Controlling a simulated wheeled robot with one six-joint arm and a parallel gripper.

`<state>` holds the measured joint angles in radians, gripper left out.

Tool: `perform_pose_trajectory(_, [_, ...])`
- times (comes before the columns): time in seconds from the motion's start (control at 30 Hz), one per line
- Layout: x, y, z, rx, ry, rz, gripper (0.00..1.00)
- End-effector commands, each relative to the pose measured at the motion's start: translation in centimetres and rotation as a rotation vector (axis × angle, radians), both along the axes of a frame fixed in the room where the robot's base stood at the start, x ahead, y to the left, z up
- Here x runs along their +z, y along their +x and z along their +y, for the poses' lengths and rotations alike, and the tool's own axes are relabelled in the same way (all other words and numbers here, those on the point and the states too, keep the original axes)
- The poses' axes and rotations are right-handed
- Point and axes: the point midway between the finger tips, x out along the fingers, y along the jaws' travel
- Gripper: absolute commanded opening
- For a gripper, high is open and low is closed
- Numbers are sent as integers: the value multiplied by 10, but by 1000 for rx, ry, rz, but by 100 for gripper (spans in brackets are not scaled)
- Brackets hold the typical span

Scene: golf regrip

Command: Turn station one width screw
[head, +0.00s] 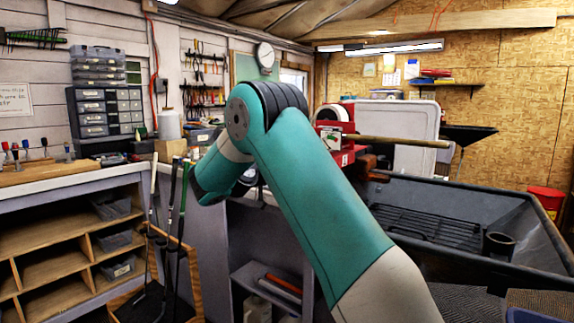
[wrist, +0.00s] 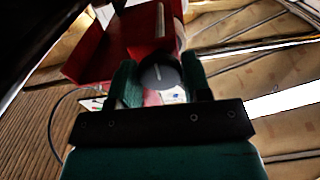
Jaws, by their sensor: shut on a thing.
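In the head view a red station (head: 336,113) stands on the bench just right of my arm. My own arm hides the gripper and the screw there.
A tan rod (head: 400,141) sticks out to the right from the red station. A dark basin (head: 480,215) with a grate lies at the right. Several golf clubs (head: 172,215) stand in a wooden holder at the front left. Drawer cabinets (head: 105,112) stand at the back left.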

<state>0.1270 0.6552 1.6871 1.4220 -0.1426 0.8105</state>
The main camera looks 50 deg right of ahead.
Motion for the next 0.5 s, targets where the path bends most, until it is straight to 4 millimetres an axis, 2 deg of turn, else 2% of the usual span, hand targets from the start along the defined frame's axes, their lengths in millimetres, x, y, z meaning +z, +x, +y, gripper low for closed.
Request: perform_pose_trajectory(0.5, [3,0,1,0,-38,453,21])
